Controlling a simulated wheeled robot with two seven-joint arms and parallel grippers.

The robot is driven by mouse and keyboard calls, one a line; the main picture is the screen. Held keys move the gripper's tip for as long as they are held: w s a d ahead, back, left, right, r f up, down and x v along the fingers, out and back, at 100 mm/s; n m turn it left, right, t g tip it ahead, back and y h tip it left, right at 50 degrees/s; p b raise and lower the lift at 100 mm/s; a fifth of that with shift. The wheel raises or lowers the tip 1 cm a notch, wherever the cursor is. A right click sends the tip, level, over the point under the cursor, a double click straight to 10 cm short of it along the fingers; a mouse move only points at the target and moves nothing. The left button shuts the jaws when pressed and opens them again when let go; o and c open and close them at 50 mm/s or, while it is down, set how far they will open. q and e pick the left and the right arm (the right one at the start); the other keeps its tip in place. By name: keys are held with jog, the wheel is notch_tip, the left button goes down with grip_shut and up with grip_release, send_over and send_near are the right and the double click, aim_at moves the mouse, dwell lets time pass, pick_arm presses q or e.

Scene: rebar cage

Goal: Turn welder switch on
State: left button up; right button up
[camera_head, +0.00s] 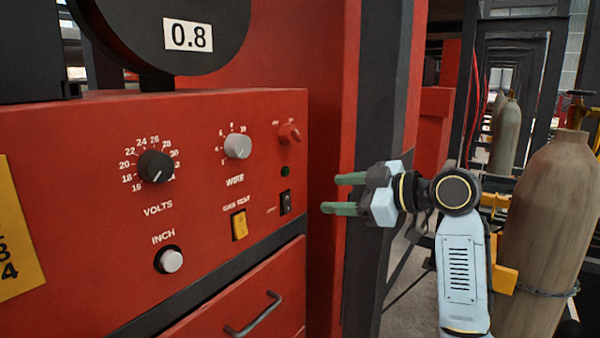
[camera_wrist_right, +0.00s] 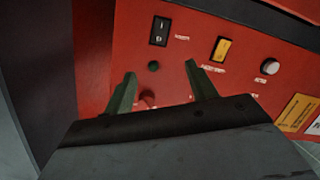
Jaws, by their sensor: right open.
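The red welder panel (camera_head: 90,220) fills the left of the head view. A small red rotary knob (camera_head: 289,133) sits at its upper right, with tiny labels around it. Below it are a dark green lamp (camera_head: 285,171) and a black rocker switch (camera_head: 286,202). My right gripper (camera_head: 331,194) is open and empty, right of the panel edge in the picture. In the right wrist view, the red knob (camera_wrist_right: 148,98), partly hidden, shows between the open fingers (camera_wrist_right: 160,69); the rocker (camera_wrist_right: 160,31) lies beyond them. Contact is not visible. My left gripper is out of view.
The panel also carries a VOLTS dial (camera_head: 156,167), a WIRE dial (camera_head: 238,147), a yellow GAS TEST switch (camera_head: 239,225) and an INCH button (camera_head: 170,260). A drawer handle (camera_head: 254,315) projects below. A dark post (camera_head: 379,90) and a gas cylinder (camera_head: 552,190) stand to the right.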

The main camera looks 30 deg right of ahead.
jog(key=n+t+y, duration=0.2)
send_near(299, 135)
jog(key=v, duration=0.3)
jog(key=p+x, duration=0.3)
jog(key=x, duration=1)
jog(key=shift+d, duration=0.1)
jog(key=c, duration=1)
